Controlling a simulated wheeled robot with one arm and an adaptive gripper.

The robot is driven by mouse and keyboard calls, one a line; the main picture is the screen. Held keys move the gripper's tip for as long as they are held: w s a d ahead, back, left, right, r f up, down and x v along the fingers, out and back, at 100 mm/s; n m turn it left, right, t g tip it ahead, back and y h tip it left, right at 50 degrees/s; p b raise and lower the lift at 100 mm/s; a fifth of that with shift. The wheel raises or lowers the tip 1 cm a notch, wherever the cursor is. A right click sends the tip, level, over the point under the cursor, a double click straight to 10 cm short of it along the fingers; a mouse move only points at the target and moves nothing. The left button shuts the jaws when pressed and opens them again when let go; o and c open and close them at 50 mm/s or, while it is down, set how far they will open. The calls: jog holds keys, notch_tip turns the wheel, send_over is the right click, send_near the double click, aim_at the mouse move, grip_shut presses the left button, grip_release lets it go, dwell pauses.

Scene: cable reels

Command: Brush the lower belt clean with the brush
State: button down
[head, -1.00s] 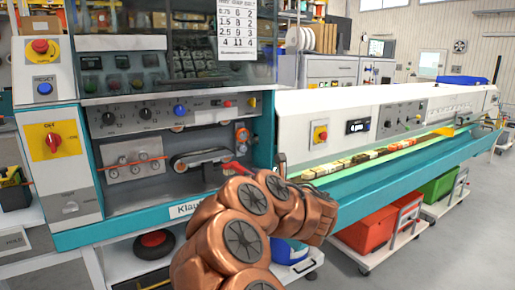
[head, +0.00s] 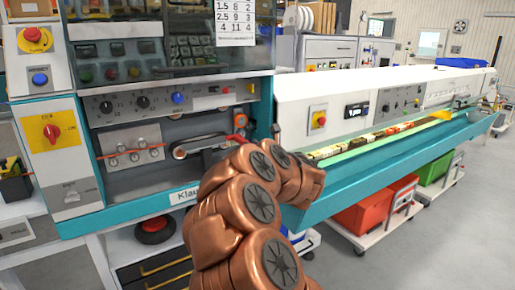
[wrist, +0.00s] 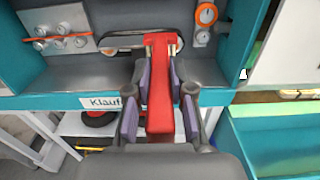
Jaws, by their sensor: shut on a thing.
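My gripper (wrist: 159,88) is shut on the red brush (wrist: 160,112), with one finger on each side of its handle. I cannot tell whether the bristles touch the belt. In the head view the lower belt (head: 202,143) is a dark band on rollers in the machine's open bay. My copper-coloured arm hides the gripper and most of the brush there; only a bit of red shows.
A teal ledge (head: 125,215) runs below. A long teal trough (head: 345,190) extends right, above red and green bins. Floor at right is clear.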

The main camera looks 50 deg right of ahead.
aim_at(236, 136)
jog(key=p+x, duration=0.3)
jog(key=x, duration=0.5)
jog(key=shift+w+r, duration=0.15)
jog(key=b+x, duration=0.1)
jog(key=x, duration=0.2)
jog(key=shift+f+b, duration=0.25)
jog(key=shift+b, duration=0.15)
jog(key=b+x, duration=0.1)
jog(key=x, duration=0.5)
jog(key=shift+w+d+r, duration=0.2)
jog(key=shift+w+r, duration=0.05)
jog(key=shift+w, duration=0.1)
jog(key=shift+f+b, duration=1.15)
jog(key=shift+b, duration=0.55)
jog(key=shift+a+f, duration=0.1)
